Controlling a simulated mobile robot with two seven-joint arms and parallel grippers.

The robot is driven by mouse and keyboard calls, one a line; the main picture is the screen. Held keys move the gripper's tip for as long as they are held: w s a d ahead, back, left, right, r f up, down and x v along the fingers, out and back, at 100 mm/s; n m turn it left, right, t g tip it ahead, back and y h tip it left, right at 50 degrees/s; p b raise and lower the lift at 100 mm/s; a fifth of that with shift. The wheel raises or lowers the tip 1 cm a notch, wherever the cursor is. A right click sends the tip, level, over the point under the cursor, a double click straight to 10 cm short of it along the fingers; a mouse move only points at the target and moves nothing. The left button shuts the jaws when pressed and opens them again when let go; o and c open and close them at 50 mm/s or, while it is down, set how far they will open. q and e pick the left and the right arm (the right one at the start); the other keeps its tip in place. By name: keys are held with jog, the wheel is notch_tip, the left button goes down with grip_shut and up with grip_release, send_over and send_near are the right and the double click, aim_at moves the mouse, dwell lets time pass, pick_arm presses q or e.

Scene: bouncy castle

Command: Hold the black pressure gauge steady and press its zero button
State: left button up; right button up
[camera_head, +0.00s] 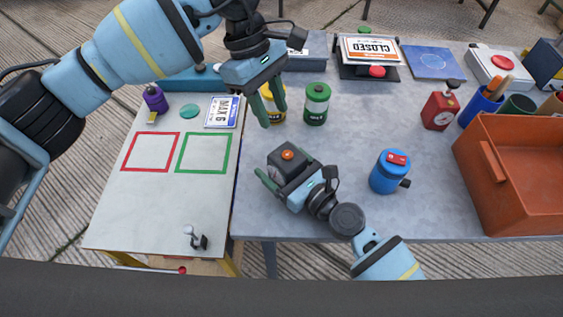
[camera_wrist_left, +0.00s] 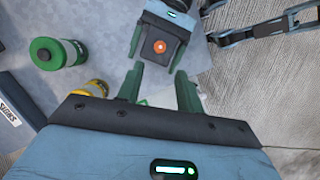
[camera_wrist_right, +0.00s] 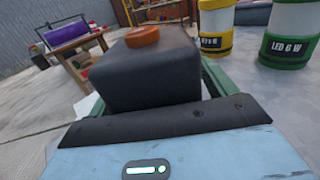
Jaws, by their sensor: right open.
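The black pressure gauge (camera_head: 286,164) is a dark block with an orange button (camera_head: 288,155) on top, on the grey table. It also shows in the left wrist view (camera_wrist_left: 151,51) and close up in the right wrist view (camera_wrist_right: 150,80). My right gripper (camera_head: 283,178) is open, low on the table, with the gauge between its fingers. Whether a finger touches the gauge is hidden. My left gripper (camera_head: 273,117) is open and empty, pointing down, higher up and beyond the gauge. In the left wrist view the gauge lies past its fingertips (camera_wrist_left: 160,72).
A yellow can (camera_head: 274,102) and a green can (camera_head: 316,104) stand behind the gauge. A blue canister (camera_head: 385,177) stands to its right, near my right arm. An orange bin (camera_head: 488,181) fills the right end. The board with red and green squares (camera_head: 205,202) is mostly clear.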

jog(key=c, duration=1.2)
pick_arm(q)
jog(key=shift+c, duration=0.5)
pick_arm(e)
jog(key=shift+c, duration=0.7)
pick_arm(q)
grip_shut()
jog(key=shift+f, duration=0.1)
